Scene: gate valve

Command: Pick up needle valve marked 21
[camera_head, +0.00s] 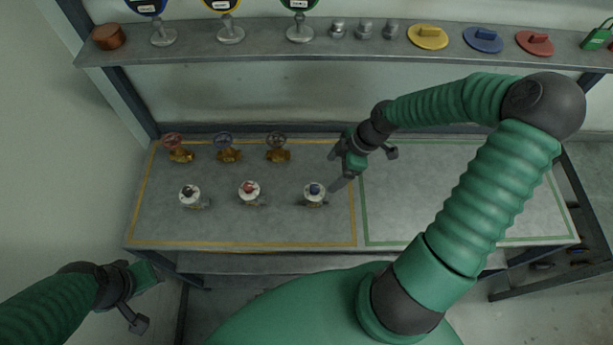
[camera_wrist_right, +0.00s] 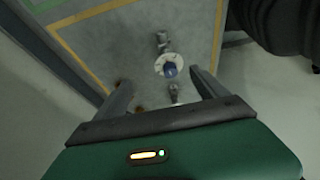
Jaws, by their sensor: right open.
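Three needle valves with white discs stand in the front row on the bench: one with a black knob (camera_head: 190,194), one with a red knob (camera_head: 249,190) and one with a blue knob (camera_head: 315,192). Their markings are too small to read. My right gripper (camera_head: 336,170) is open and empty, just right of the blue-knobbed valve. In the right wrist view, that blue knob (camera_wrist_right: 169,69) shows ahead, between the two finger lines, apart from both fingers. My left gripper (camera_head: 146,276) is low at the left, off the bench; its jaws are unclear.
Three brass valves with handwheels, red (camera_head: 180,149), blue (camera_head: 228,149) and dark (camera_head: 278,149), stand behind. A shelf (camera_head: 270,42) above holds round gauges, metal fittings, coloured discs and a green padlock (camera_head: 596,38). The green-outlined bench area (camera_head: 400,200) is bare where visible.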

